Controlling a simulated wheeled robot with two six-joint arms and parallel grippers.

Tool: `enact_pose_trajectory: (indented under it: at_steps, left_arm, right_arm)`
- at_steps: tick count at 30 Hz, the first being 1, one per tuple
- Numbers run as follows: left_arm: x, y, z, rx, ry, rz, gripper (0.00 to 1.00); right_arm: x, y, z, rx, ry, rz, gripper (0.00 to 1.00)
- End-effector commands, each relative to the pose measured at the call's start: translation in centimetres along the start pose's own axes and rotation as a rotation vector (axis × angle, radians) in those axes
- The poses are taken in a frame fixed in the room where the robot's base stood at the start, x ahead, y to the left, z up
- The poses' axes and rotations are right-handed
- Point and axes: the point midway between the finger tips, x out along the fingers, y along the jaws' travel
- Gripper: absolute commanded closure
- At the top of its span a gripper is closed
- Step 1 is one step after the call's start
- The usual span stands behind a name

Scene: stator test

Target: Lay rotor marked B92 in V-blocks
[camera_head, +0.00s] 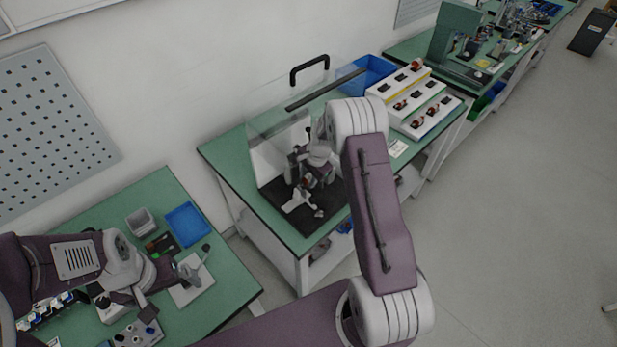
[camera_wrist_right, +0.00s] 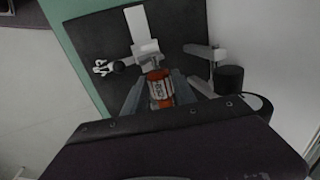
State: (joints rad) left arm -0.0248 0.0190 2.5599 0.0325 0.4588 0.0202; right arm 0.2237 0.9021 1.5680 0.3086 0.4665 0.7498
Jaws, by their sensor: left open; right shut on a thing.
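In the right wrist view, my right gripper (camera_wrist_right: 158,92) is shut on a rotor (camera_wrist_right: 157,76) with orange windings and a pale label; its marking is too small to read surely. The rotor is over the black base plate (camera_wrist_right: 85,45), close to a light grey block (camera_wrist_right: 147,48), perhaps a V-block. I cannot tell if the rotor touches it. In the head view, my right gripper (camera_head: 309,180) is inside the test station, partly hidden by the arm and fixtures. My left gripper (camera_head: 192,271) is open and empty above a white plate (camera_head: 192,291) on the left table.
A clear cover with a black handle (camera_head: 309,65) stands around the station. A white stepped rack (camera_head: 437,88) with several rotors and a blue bin (camera_head: 367,73) are behind right. On the left table are a blue tray (camera_head: 187,224) and a grey container (camera_head: 141,222).

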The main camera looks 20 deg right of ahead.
Motion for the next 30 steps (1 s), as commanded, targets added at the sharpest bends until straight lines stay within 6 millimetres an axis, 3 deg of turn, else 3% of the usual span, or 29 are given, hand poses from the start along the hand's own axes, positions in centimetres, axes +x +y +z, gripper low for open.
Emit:
enact_pose_trajectory:
  at_steps: [30]
  left_arm:
    - [1.4,0.0,0.1,0.0,0.0,0.0,0.0]
  right_arm:
    - [2.0,0.5,0.0,0.0,0.0,-0.001,1.0]
